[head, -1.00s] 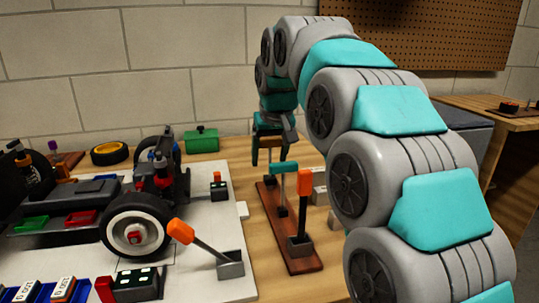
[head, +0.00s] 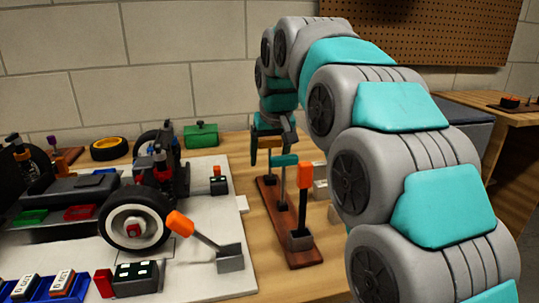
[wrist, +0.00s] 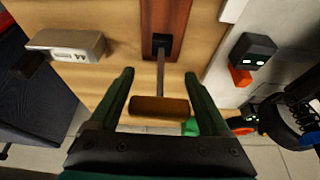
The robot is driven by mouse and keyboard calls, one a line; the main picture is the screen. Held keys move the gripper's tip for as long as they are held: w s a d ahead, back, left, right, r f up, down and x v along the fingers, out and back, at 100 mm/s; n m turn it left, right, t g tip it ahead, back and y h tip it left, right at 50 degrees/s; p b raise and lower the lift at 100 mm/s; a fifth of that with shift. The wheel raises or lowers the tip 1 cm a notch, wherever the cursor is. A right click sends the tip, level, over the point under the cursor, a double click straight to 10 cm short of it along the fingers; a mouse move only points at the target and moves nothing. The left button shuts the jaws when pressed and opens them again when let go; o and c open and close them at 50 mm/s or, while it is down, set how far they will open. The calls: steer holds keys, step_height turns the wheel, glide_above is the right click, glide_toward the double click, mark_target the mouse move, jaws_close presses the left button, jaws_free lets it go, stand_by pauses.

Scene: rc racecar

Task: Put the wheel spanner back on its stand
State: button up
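A long red-brown wooden stand (head: 270,210) lies on the bench and holds upright tools. The far tool has a brown crossbar handle (head: 269,143); I take it for the wheel spanner, though no label shows. In the wrist view its brown handle (wrist: 160,107) and thin metal shaft rise from a black socket on the stand (wrist: 167,18). My gripper (head: 272,128) is above the stand's far end. In the wrist view my gripper (wrist: 158,78) is open, with the handle between its fingers and a gap on each side.
A teal-handled tool (head: 285,161) and an orange-handled tool (head: 304,175) stand nearer on the same board. Left is a white mat (head: 200,270) with the car's wheel (head: 135,219) and a leaning orange lever (head: 180,223). A green box (head: 201,135) sits behind. A pale block (wrist: 65,45) lies beside the stand.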

mark_target(271, 144)
steer(key=shift+o, duration=1.3)
steer(key=v, duration=0.6)
steer(key=shift+s+r, duration=0.1)
steer(key=shift+r, duration=0.25)
steer(key=shift+s+r, duration=0.3)
steer(key=shift+r, duration=0.2)
steer(key=shift+d, duration=0.1)
